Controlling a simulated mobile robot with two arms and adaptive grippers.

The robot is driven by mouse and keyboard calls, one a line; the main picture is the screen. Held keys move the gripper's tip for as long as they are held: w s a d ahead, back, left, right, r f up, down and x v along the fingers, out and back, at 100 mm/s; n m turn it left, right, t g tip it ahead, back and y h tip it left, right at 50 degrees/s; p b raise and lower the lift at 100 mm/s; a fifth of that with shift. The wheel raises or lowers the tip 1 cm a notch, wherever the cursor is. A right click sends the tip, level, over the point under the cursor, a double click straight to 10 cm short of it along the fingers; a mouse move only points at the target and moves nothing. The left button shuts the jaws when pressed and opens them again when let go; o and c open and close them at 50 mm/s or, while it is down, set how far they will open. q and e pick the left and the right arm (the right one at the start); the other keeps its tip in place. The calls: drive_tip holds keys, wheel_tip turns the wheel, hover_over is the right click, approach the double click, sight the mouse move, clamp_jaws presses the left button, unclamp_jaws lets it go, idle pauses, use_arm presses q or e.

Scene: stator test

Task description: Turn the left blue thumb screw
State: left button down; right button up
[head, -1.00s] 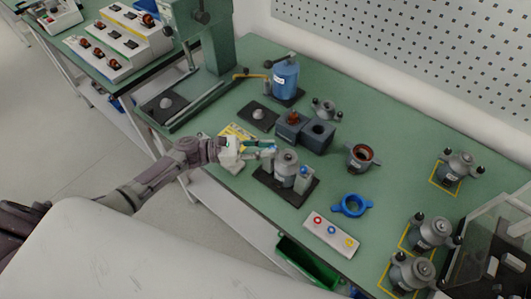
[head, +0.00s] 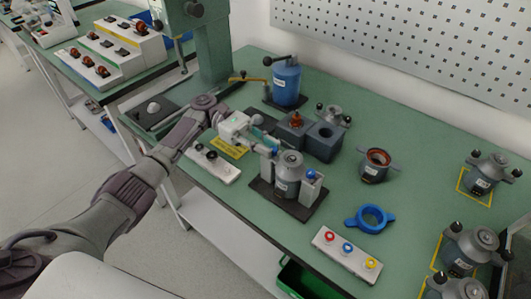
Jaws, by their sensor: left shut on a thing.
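The test fixture (head: 259,186) stands on the green bench, with a grey stator (head: 289,167) upright between its two light posts. The left blue thumb screw (head: 275,153) sits at the top of the left post, partly covered by my fingers. The right blue thumb screw (head: 310,174) is on top of the right post and is free. My left gripper (head: 269,146) reaches in from the left, its fingertips at the left thumb screw and shut on it. The exact finger contact is too small to see. My right gripper is not in view.
A blue ring with handles (head: 370,219) and a panel with coloured buttons (head: 347,254) lie right of the fixture. Dark grey blocks (head: 324,141) stand close behind it. A white switch box (head: 212,164) lies under my left arm. Several stators stand at the right.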

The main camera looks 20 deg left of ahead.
use_arm(q)
drive_tip(key=shift+g, duration=0.3)
drive_tip(key=c, duration=1.1)
unclamp_jaws()
drive_tip(key=shift+o, duration=0.2)
drive_tip(key=shift+r, duration=0.1)
wheel_tip(320, 180, up, 10)
